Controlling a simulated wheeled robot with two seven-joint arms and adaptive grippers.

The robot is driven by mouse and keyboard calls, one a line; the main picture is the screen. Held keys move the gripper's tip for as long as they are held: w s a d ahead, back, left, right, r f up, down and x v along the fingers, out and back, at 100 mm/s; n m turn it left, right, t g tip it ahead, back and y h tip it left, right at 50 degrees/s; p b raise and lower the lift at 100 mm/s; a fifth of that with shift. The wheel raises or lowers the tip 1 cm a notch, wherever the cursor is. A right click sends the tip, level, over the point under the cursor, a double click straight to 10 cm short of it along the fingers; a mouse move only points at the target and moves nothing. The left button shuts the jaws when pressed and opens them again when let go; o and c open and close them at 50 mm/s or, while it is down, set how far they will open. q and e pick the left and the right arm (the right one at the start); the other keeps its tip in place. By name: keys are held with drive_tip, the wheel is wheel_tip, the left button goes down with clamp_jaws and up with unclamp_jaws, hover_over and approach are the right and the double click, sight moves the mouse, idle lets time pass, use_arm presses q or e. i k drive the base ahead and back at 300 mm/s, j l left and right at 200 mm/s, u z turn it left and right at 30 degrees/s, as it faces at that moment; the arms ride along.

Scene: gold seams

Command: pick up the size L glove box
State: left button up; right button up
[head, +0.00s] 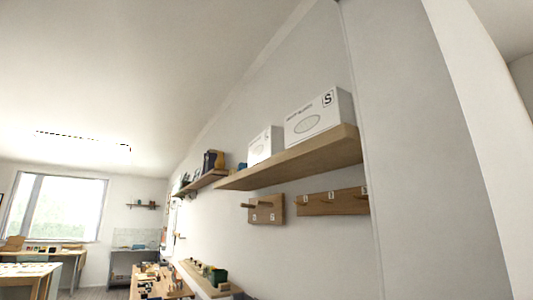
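A white glove box marked S (320,117) stands upright on a wooden wall shelf (295,162). A second white box (264,146) stands to its left on the same shelf, smaller in view. I cannot read a size letter on it. A letter L does not show on any box in this view. Neither of my grippers is in the head view.
Two wooden peg boards (334,202) (265,210) hang under the shelf. A farther wall shelf (205,178) holds several dark items. Below are a cluttered wooden bench (195,276) and a white counter (33,283) on the left, with a window (62,208) behind.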

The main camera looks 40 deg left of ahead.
sight(271, 142)
drive_tip(key=j+z, duration=0.4)
drive_tip(key=j, duration=2.15)
drive_tip(key=k+j, duration=0.15)
drive_tip(key=j, duration=0.2)
drive_tip(key=k+j+z, duration=0.15)
drive_tip(key=j, duration=0.25)
drive_tip(key=k+j, duration=0.1)
drive_tip(key=j, duration=0.25)
drive_tip(key=k+j+z, duration=0.15)
drive_tip(key=k+j, duration=0.15)
drive_tip(key=j, duration=0.2)
drive_tip(key=k+j+z, duration=0.15)
drive_tip(key=k+j, duration=0.2)
drive_tip(key=j, duration=0.15)
